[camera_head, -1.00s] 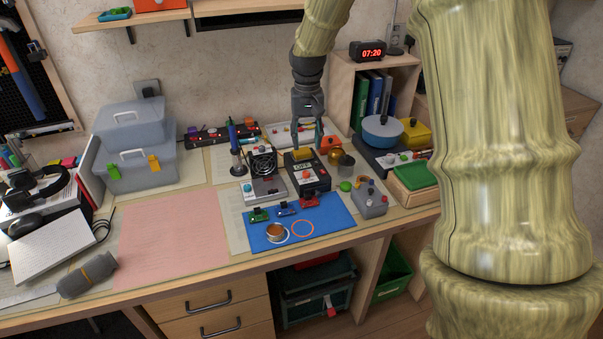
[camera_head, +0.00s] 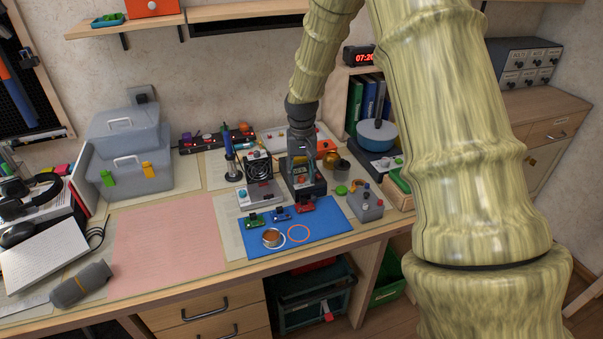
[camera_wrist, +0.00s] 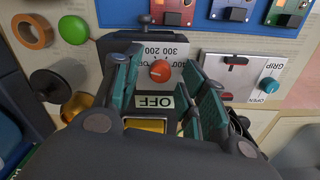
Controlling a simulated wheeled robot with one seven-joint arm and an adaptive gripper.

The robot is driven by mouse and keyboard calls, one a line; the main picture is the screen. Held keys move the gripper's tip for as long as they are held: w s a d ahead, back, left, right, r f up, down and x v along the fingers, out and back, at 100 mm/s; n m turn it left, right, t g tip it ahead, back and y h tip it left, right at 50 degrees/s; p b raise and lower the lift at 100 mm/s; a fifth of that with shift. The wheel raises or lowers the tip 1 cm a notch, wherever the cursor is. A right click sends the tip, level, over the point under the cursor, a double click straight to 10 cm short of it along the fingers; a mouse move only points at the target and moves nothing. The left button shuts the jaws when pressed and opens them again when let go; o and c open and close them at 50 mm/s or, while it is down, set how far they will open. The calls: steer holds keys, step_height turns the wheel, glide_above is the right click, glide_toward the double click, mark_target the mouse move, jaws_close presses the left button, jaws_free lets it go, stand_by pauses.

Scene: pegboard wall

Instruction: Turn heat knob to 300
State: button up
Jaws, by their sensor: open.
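The heat knob (camera_wrist: 160,71) is a round orange-red knob on a white dial plate in the wrist view. The plate carries printed numbers, with 300 and 200 readable; they appear upside down. A sign reading OFF (camera_wrist: 155,102) and a yellow block (camera_wrist: 146,125) sit on the same dark station, nearer my palm. My gripper (camera_wrist: 165,75) is open, with its green-padded fingers on either side of the knob and a gap to each. In the head view, my gripper (camera_head: 303,178) is over the dark station (camera_head: 318,187) and hides most of it.
A fan unit (camera_head: 259,170) stands left of the station. The blue mat (camera_head: 325,222) with small coloured boards lies in front. A pan (camera_head: 377,135) stands at the back right. The pink mat (camera_head: 165,245) is clear.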

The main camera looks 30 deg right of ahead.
steer(key=shift+f, duration=0.2)
jaws_close()
steer(key=shift+r, duration=0.15)
